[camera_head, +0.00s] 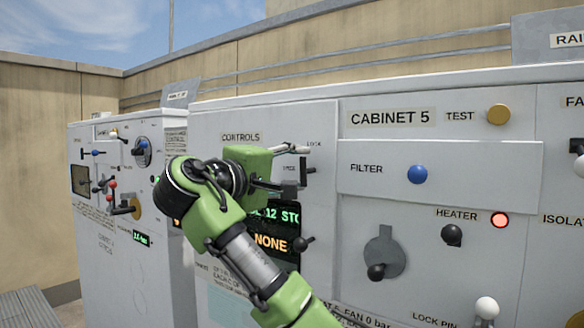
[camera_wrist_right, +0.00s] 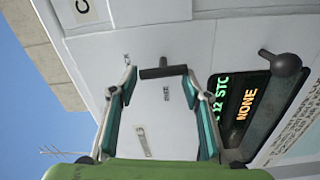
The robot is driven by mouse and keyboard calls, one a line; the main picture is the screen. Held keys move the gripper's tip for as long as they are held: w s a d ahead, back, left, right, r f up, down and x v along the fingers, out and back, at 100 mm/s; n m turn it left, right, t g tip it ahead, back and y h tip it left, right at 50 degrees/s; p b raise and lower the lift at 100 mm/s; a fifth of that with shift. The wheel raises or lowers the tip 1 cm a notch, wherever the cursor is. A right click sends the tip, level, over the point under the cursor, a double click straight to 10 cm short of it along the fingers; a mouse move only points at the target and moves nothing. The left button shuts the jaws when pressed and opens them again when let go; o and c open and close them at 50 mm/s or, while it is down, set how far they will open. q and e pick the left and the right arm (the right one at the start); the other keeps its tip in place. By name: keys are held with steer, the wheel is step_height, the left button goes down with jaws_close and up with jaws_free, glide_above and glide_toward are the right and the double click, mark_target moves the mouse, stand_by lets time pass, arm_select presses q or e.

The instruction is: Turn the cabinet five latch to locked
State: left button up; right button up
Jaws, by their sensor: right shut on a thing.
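The cabinet five latch (camera_head: 303,172) is a small dark handle on the white front of the controls panel, just left of the CABINET 5 label (camera_head: 391,118). A small label reading LOCK sits above it. My right gripper (camera_head: 284,168) reaches it from the left. In the right wrist view the latch (camera_wrist_right: 163,72) is a dark bar spanning between the two fingertips of my right gripper (camera_wrist_right: 160,80), which is shut on it. Small labels beside it are too small to read there. In the head view my gripper hides part of the latch. My left gripper is not in view.
A lit display (camera_head: 270,241) reading NONE and a black knob lever (camera_head: 302,243) sit below the latch. To the right are a blue FILTER button (camera_head: 417,174), a black HEATER knob (camera_head: 452,235) and a large grey rotary handle (camera_head: 384,250). Another cabinet (camera_head: 110,250) stands left.

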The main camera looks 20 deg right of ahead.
steer(key=shift+d+f, duration=0.2)
steer(key=shift+f, duration=0.55)
steer(key=o, duration=1.1)
steer(key=shift+c, duration=0.2)
steer(key=shift+o, duration=0.5)
steer(key=shift+s+d+r, duration=0.35)
steer(key=shift+s+r, duration=0.1)
steer(key=shift+s, duration=0.15)
steer(key=shift+a, duration=0.3)
steer(key=v, duration=1.1)
steer(key=shift+s+a+r, duration=0.2)
steer(key=shift+s+a, duration=0.05)
steer(key=shift+s, duration=0.05)
